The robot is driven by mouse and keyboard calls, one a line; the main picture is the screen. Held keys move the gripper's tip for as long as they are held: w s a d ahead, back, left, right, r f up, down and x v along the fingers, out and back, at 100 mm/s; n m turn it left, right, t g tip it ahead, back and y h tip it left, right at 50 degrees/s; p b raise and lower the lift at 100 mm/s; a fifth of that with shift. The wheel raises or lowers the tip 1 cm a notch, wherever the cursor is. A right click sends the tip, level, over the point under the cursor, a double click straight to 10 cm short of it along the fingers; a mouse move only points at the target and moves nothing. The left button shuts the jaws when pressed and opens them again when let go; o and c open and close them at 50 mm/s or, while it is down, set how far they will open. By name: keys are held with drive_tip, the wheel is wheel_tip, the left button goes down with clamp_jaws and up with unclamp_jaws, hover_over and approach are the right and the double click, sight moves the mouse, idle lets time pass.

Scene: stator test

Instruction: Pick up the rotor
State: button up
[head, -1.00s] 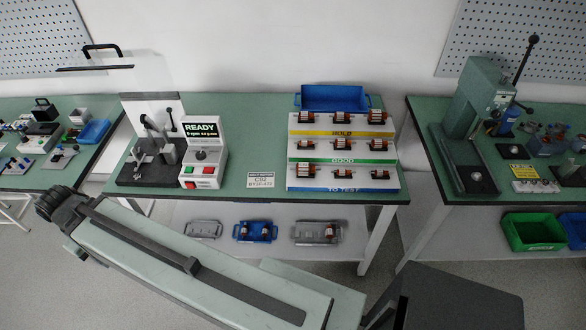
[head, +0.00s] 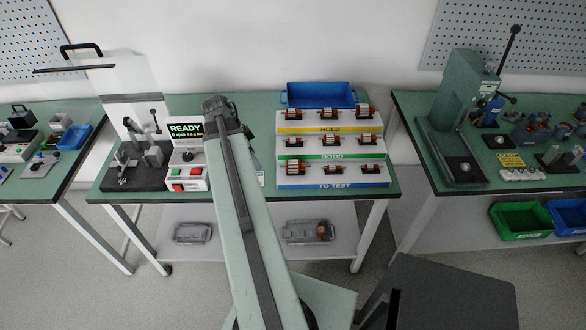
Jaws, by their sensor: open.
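Several rotors with copper-coloured middles and dark shafts lie on a stepped white rack (head: 312,155) on the middle bench. The top step, marked HOLD, bears three, one being the left rotor (head: 293,113). The GOOD step bears three, including a middle rotor (head: 330,141). The TO TEST step bears three, including a left rotor (head: 292,168). Another rotor (head: 322,231) lies in a grey tray (head: 296,238) on the lower shelf. My arm reaches up across the middle, its dark end joint left of the rack. The jaws of my gripper do not show.
A test stand with a READY screen (head: 186,129) stands left of the rack, partly behind my arm. A blue bin (head: 320,95) is behind the rack. A green press (head: 462,115) stands on the right bench (head: 405,105). A gap separates the benches.

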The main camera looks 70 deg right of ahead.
sight(291, 162)
drive_tip(key=s+d+m, duration=0.1)
drive_tip(key=s, duration=0.2)
drive_tip(key=s+d+f+m+b, duration=0.1)
drive_tip(key=s+d+m, duration=0.1)
drive_tip(key=s, duration=0.1)
drive_tip(key=s+d+f+m+b, duration=0.1)
drive_tip(key=s+d, duration=0.1)
drive_tip(key=s, duration=0.1)
drive_tip(key=shift+s+d+m+g, duration=0.1)
drive_tip(key=shift+d+m+g, duration=0.1)
drive_tip(key=shift+m+g, duration=0.15)
drive_tip(key=b+x, duration=0.5)
drive_tip(key=x, duration=0.1)
drive_tip(key=shift+s+d+r+b, duration=0.15)
drive_tip(key=shift+b, duration=0.15)
drive_tip(key=shift+r, duration=0.2)
clamp_jaws()
